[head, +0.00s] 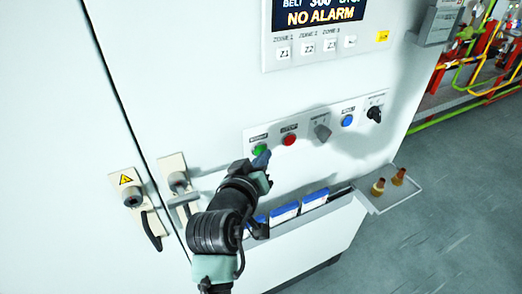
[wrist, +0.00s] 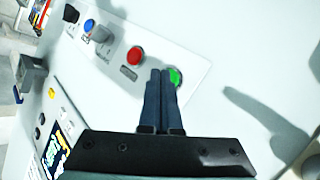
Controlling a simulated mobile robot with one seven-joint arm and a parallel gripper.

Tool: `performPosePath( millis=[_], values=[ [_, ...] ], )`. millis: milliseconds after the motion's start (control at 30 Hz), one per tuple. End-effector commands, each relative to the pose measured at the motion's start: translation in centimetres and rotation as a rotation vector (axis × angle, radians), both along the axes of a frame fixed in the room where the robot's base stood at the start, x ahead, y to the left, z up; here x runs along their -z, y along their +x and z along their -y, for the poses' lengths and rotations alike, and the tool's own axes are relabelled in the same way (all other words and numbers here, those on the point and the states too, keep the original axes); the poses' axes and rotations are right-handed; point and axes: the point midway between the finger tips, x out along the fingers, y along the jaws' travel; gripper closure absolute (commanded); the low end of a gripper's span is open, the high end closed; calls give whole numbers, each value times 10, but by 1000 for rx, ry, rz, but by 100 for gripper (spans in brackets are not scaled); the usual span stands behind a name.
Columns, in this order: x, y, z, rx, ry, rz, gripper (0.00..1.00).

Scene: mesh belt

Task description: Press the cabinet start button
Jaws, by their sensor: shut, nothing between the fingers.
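The green button (head: 258,150) is at the left end of a button strip on the white cabinet front. It also shows in the wrist view (wrist: 176,77), just right of my fingertips. I take it as the start button, though its label is too small to read. My gripper (head: 263,156) is shut and empty, its dark fingers (wrist: 161,73) pointing at the panel. In the head view the fingertips are at the green button's lower right edge. I cannot tell whether they touch it. A red button (head: 289,140) sits right beside it.
The strip also carries a grey knob (head: 322,131), a blue button (head: 347,121) and a black switch (head: 374,114). Below are a pocket with blue folders (head: 285,212) and a small shelf (head: 385,199) with two brass parts. A latch handle (head: 184,200) projects at left.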

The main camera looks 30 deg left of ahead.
Motion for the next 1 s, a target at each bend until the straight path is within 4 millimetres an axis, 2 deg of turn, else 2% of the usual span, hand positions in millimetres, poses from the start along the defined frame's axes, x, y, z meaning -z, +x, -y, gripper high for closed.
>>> performPosePath(
  millis=[667, 1000],
  values=[
    [-1, 2, -4, -2, 1, 1, 100],
    [-1, -7, 9, 0, 1, 0, 100]
  ],
)
